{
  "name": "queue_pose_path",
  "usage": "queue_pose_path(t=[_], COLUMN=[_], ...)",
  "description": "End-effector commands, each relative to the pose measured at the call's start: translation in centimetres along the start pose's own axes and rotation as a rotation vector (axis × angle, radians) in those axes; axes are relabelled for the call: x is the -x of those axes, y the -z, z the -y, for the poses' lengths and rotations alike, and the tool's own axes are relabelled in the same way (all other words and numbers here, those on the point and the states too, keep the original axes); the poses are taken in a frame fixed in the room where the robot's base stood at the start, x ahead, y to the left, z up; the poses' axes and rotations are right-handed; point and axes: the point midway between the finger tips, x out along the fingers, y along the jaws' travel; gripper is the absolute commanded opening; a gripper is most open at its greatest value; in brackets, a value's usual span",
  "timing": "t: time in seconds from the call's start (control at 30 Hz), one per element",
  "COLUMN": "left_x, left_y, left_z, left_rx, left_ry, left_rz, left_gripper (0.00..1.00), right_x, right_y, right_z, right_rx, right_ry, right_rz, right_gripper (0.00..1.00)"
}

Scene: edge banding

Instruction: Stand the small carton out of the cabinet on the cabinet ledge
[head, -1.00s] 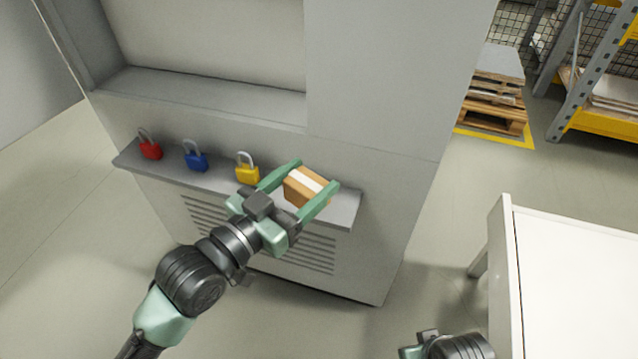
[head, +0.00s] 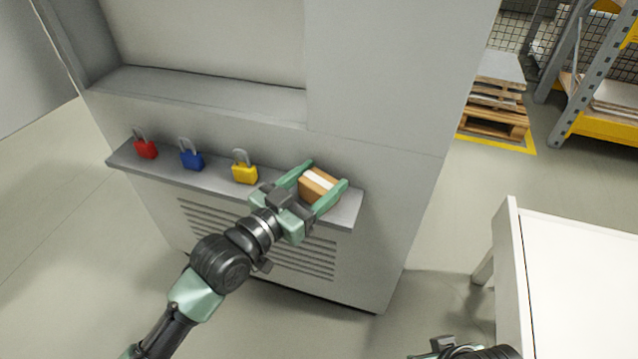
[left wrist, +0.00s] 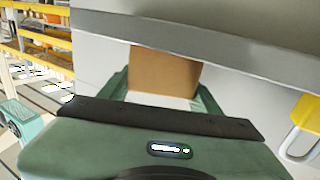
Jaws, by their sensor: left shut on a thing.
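The small carton (head: 317,186) is brown with a white strip across its top. My left gripper (head: 322,190) is shut on it, one green finger on each side. The carton is over or on the right end of the grey cabinet ledge (head: 218,180); I cannot tell whether its base touches. In the left wrist view the carton (left wrist: 163,75) shows between the fingers, with the ledge edge (left wrist: 220,48) crossing behind it. The grey cabinet (head: 375,150) stands behind. My right gripper (head: 432,348) is only partly in view at the bottom edge, its jaws unclear.
A red padlock (head: 146,149), a blue padlock (head: 192,160) and a yellow padlock (head: 244,173) stand on the ledge left of the carton. The cabinet's open recess (head: 205,92) is above. A white table (head: 585,290) stands at right. Pallets (head: 497,105) are farther back.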

Motion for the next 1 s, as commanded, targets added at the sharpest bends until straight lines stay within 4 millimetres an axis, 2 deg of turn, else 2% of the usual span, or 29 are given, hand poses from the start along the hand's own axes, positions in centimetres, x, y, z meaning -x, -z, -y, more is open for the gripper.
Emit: queue_pose_path(t=[0.3,0.33,0.37,0.77,0.87,1.0], left_x=[0.0,0.0,0.0,0.0,1.5,4.4], left_y=[-0.1,-0.1,-0.1,0.3,0.1,0.1], left_z=[0.0,0.0,0.0,0.0,0.0,0.0], left_rx=[0.0,0.0,0.0,0.0,-0.001,-0.003], left_ry=[0.0,0.0,0.0,0.0,0.001,0.001], left_rz=[0.0,0.0,0.0,-0.001,0.004,0.006], left_gripper=[0.23,0.66,0.72,0.72,0.72,0.72], right_x=[0.0,0.0,0.0,0.2,0.4,0.8], right_y=[0.2,0.4,0.4,0.2,-0.1,-0.7], right_z=[0.0,0.0,0.0,0.0,0.0,0.0], right_rx=[0.0,0.0,0.001,0.001,0.001,0.0], right_ry=[0.0,0.001,0.0,0.001,0.001,0.0], right_rz=[-0.01,-0.015,-0.017,-0.005,0.012,0.041], right_gripper=[0.36,0.36,0.36,0.36,0.36,0.36])
